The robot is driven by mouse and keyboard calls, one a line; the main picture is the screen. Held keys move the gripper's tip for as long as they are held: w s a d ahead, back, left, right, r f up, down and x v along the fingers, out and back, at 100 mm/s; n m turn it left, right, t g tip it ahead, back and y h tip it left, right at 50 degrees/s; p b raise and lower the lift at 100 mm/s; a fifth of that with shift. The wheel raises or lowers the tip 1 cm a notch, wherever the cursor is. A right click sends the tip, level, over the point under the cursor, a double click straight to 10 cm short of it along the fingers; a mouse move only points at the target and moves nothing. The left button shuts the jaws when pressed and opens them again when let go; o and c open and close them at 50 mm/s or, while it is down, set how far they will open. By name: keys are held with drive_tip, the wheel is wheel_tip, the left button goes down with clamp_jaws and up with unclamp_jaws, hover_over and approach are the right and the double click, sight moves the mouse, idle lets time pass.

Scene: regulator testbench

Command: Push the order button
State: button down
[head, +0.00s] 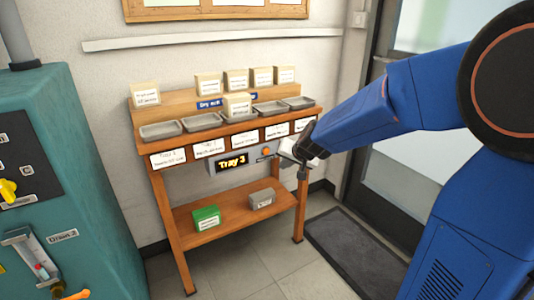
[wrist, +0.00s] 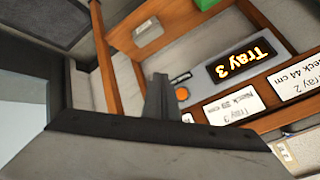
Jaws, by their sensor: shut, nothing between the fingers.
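The order button is a round orange button (head: 266,152) on a grey panel (head: 217,175) under the front edge of the wooden bench. It also shows in the wrist view as an orange disc (wrist: 182,94), with a small label beside it. The lit display (head: 232,163) left of it reads "Tray 3". My gripper (head: 281,157) is shut and empty, a little right of the button in the head view. In the wrist view my closed fingertips (wrist: 160,78) appear just left of the button. I cannot tell the remaining depth gap, but no contact shows.
Metal trays (head: 160,131) and cream boxes (head: 236,106) stand on the bench above. The lower shelf (head: 235,212) holds a green box (head: 206,218) and a grey box (head: 262,199). A teal machine (head: 70,170) stands left. A dark mat (head: 350,250) lies on the floor.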

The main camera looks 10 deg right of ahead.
drive_tip(key=w+a, duration=0.2)
drive_tip(key=w, duration=0.5)
drive_tip(key=shift+w+a, duration=0.25)
drive_tip(key=shift+w, duration=0.05)
drive_tip(key=shift+w, duration=0.15)
idle(1.9)
drive_tip(key=shift+w+a, duration=0.15)
drive_tip(key=shift+w, duration=0.1)
drive_tip(key=shift+w+a, duration=0.15)
drive_tip(key=shift+w, duration=0.3)
idle(0.9)
idle(0.4)
drive_tip(key=shift+s+d, duration=0.3)
drive_tip(key=shift+s, duration=0.55)
drive_tip(key=s, duration=0.1)
drive_tip(key=s+d, duration=0.1)
drive_tip(key=s, duration=0.2)
drive_tip(key=shift+s+d, duration=0.3)
drive_tip(key=shift+s, duration=0.1)
